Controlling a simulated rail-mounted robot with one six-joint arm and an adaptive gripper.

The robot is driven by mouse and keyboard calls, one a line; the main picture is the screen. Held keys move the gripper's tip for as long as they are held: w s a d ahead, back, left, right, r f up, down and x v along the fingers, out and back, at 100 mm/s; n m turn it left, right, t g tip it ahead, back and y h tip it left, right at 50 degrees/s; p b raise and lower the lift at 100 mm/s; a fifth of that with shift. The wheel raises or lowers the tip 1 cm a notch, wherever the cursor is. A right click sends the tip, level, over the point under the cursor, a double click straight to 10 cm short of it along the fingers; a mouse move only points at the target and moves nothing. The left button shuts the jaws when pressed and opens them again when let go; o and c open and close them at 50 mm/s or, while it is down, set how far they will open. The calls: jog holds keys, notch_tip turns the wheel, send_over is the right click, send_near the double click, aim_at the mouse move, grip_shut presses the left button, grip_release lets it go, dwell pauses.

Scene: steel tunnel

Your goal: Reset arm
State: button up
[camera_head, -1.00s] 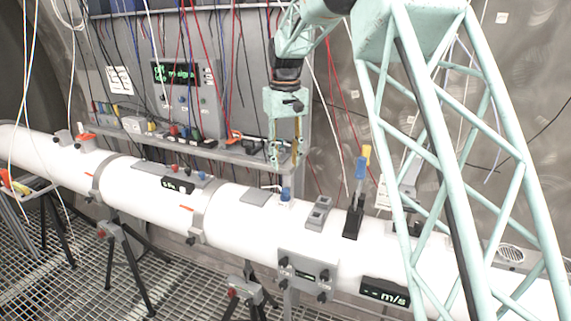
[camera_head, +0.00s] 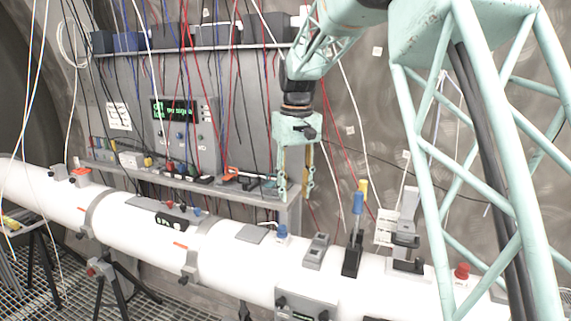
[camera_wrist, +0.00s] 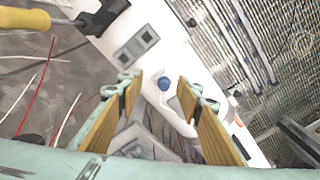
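My gripper (camera_head: 295,190) hangs from the mint-green lattice arm, pointing down, in front of the grey panel and above the white pipe (camera_head: 225,258). In the wrist view its two wood-coloured fingers (camera_wrist: 161,98) stand apart with nothing between them. A small blue knob (camera_wrist: 164,84) on the pipe shows beyond the fingertips. The same blue knob (camera_head: 282,231) is below the gripper in the head view, apart from it.
A shelf (camera_head: 200,178) with small parts runs behind the pipe. A blue-and-yellow-handled tool (camera_head: 358,200) stands upright in a black holder on the pipe. A red button (camera_head: 461,271) is farther right. Many cables hang across the panel.

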jog(key=s+d+r+m+t+b, duration=0.15)
jog(key=s+d, duration=0.25)
jog(key=s, duration=0.5)
jog(key=s+d+r+b, duration=0.2)
jog(key=s+d+r, duration=0.15)
jog(key=s, duration=0.45)
jog(key=s+d+r+m+b, duration=0.1)
jog(key=s+d+b, duration=0.1)
jog(key=s+d, duration=0.5)
jog(key=s+d+f+b, duration=0.1)
jog(key=s+f+b, duration=0.1)
jog(key=s, duration=0.8)
jog(key=s+d+f+m+t+b, duration=0.1)
jog(key=s+f, duration=0.4)
jog(key=s, duration=0.5)
jog(key=s+d+f+t+b, duration=0.1)
jog(key=s+f, duration=0.3)
jog(key=s, duration=0.6)
jog(key=shift+s+d+b, duration=0.2)
jog(key=shift+d+b, duration=0.15)
jog(key=shift+b, duration=0.5)
jog(key=shift+f+m, duration=0.1)
jog(key=shift+m, duration=0.15)
